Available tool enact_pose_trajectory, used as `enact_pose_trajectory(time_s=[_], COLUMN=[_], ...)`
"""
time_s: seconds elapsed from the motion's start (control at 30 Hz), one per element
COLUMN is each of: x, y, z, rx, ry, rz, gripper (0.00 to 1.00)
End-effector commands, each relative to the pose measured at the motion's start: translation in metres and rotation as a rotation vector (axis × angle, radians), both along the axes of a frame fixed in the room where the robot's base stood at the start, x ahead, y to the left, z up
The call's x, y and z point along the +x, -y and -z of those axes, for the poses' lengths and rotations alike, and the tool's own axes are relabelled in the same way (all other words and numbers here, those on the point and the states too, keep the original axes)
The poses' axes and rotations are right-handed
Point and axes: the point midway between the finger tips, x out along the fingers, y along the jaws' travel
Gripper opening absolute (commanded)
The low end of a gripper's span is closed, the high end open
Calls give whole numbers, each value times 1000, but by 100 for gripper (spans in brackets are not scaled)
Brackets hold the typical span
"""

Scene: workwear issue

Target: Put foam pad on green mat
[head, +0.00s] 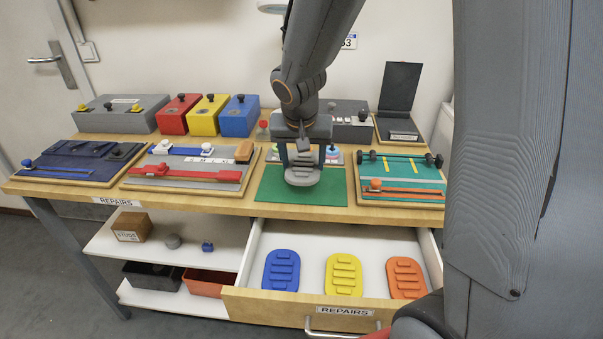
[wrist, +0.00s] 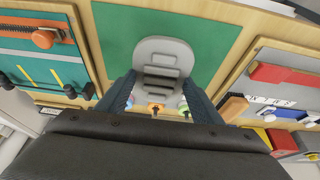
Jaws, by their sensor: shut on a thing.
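A grey ribbed foam pad (head: 303,172) is held between the fingers of my gripper (head: 302,160), over the green mat (head: 270,187) on the bench top. In the wrist view the foam pad (wrist: 163,62) sits between the two fingertips (wrist: 163,90), with the green mat (wrist: 115,45) behind it. Whether the pad touches the mat or hangs just above it, I cannot tell. Blue (head: 281,270), yellow (head: 343,275) and orange (head: 406,278) pads of similar shape lie in the open drawer below.
An open drawer (head: 248,262) juts out below the bench. Boards with straps (head: 188,168) and a teal board (head: 400,194) flank the mat. Coloured boxes (head: 208,116) stand behind. Small items (head: 332,156) lie just behind the mat.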

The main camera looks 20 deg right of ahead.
Motion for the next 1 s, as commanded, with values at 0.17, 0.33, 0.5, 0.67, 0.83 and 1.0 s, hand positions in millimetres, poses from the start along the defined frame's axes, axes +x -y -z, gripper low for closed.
enact_pose_trajectory(time_s=[0.17, 0.33, 0.5, 0.67, 0.83, 1.0], x=[0, 0, 0, 0, 0, 0], y=[0, -1, -1, -2, -2, -2], z=[23, 39, 39, 40, 41, 41], rx=[-1, 0, 1, 1, 1, 1], ry=[-4, -1, 1, 0, 0, 0], rz=[-2, -3, -2, -3, -3, -3], gripper=[38, 38, 38, 38, 70, 79])
